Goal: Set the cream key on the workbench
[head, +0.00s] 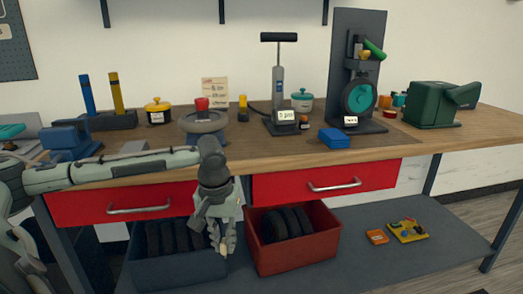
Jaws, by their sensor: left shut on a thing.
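My left gripper (221,241) hangs in front of the workbench, fingers pointing down, below the worktop and level with the lower bins. It is shut on a small pale thing, the cream key (224,252), of which only a bit shows between the fingertips. The rest of the key is hidden by the fingers. The workbench (285,153) has a brown wooden top, which is above and behind the gripper. My right gripper is not in view.
Red drawers with handles (334,186) are shut under the top. A dark bin (180,262) and a red bin (297,262) with tyres stand on the lower shelf. A blue box (338,138), a green machine (437,105) and a pump (279,85) stand on top. The front edge has bare patches.

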